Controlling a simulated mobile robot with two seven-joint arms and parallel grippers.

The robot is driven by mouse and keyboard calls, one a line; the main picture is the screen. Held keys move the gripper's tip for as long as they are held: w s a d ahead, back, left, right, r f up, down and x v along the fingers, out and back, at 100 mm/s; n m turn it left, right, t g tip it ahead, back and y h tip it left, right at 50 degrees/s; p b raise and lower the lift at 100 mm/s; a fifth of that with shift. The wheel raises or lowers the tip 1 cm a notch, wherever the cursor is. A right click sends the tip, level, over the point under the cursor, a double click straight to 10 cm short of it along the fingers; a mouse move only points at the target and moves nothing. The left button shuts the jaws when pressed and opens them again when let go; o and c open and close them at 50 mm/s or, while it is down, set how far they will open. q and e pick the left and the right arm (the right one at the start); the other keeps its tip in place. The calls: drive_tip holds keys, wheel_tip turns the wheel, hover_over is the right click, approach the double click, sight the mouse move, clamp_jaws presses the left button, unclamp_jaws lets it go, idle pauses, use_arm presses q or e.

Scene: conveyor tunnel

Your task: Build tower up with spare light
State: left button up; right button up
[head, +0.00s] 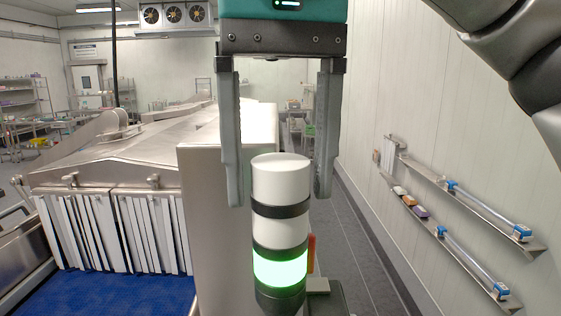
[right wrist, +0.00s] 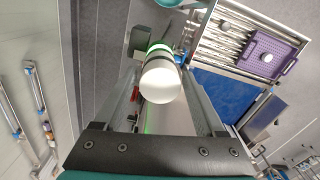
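The signal tower (head: 279,228) stands upright in the middle of the head view. It has a white top module (head: 280,182), a dark ring, a second white module, then a lit green module (head: 280,268) on a dark base. My right gripper (head: 279,196) points down from above, with one finger on each side of the top module. The fingers are open, with a small gap at each side. In the right wrist view the white top (right wrist: 160,86) sits between the spread fingers. I cannot tell whether the top module is the spare light. My left gripper is not in view.
A steel tunnel with strip curtains (head: 115,230) and a blue belt (head: 118,297) is left of the tower. Wall shelves (head: 470,212) with small items are at the right. The wrist view shows a purple tray (right wrist: 284,48) holding small round parts. The floor strip right of the tower is clear.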

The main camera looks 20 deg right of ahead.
sight(280, 160)
drive_tip(key=shift+o, duration=1.3)
wheel_tip(280, 160, up, 6)
drive_tip(key=shift+r+p, duration=0.2)
drive_tip(key=shift+p, duration=0.45)
drive_tip(key=shift+r, duration=2.85)
